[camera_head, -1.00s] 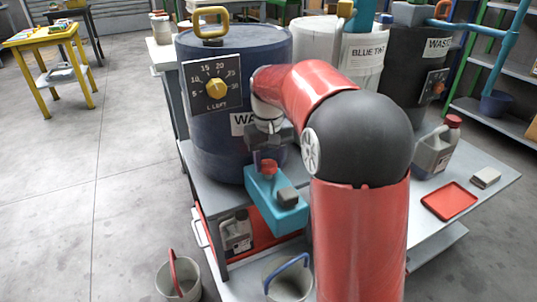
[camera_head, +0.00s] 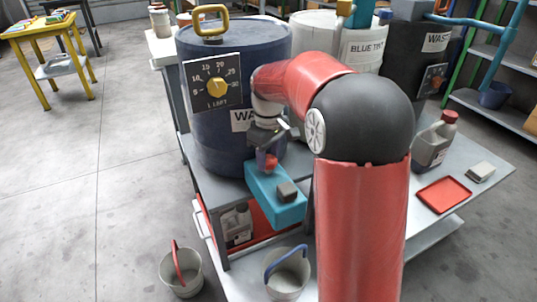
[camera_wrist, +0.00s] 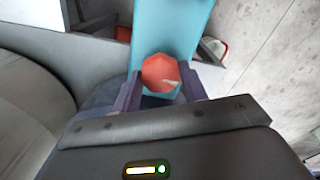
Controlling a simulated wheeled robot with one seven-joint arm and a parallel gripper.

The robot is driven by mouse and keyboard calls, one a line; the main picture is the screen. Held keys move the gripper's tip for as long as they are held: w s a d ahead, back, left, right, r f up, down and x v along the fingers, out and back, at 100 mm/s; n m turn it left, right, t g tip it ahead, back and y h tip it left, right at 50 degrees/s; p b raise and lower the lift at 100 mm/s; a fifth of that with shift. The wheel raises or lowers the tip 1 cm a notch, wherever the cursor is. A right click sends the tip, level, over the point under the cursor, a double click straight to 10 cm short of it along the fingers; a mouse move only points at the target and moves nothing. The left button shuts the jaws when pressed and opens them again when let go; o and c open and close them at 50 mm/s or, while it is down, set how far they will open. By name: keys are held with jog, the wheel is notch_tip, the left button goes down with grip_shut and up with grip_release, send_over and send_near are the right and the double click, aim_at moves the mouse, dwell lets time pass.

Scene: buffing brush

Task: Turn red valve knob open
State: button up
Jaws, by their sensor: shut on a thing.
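The red valve knob (camera_wrist: 161,73) is a faceted red cap on a teal block (camera_wrist: 172,28). In the head view the knob (camera_head: 271,161) sits at the upper end of the teal block (camera_head: 278,202), which juts out from the front of the dark blue drum. My gripper (camera_head: 266,155) comes down over the knob from above. In the wrist view my gripper (camera_wrist: 163,85) has one purple-grey finger on each side of the knob, shut on it. My fingers hide parts of the knob's sides. Its angle cannot be read clearly.
The dark blue drum (camera_head: 235,50) with a yellow dial (camera_head: 217,87) stands close behind my gripper. A grey bucket with a blue handle (camera_head: 288,277) and one with a red handle (camera_head: 181,272) are below. A red tray (camera_head: 443,194) lies on the bench at right.

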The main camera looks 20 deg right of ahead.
aim_at(268, 159)
dwell(0.3)
jog(key=o, duration=1)
jog(key=shift+c, duration=0.2)
jog(key=shift+r, duration=0.1)
notch_tip(268, 159, up, 8)
jog(key=shift+f+p, duration=0.25)
jog(key=shift+p, duration=0.1)
jog(key=shift+r, duration=0.1)
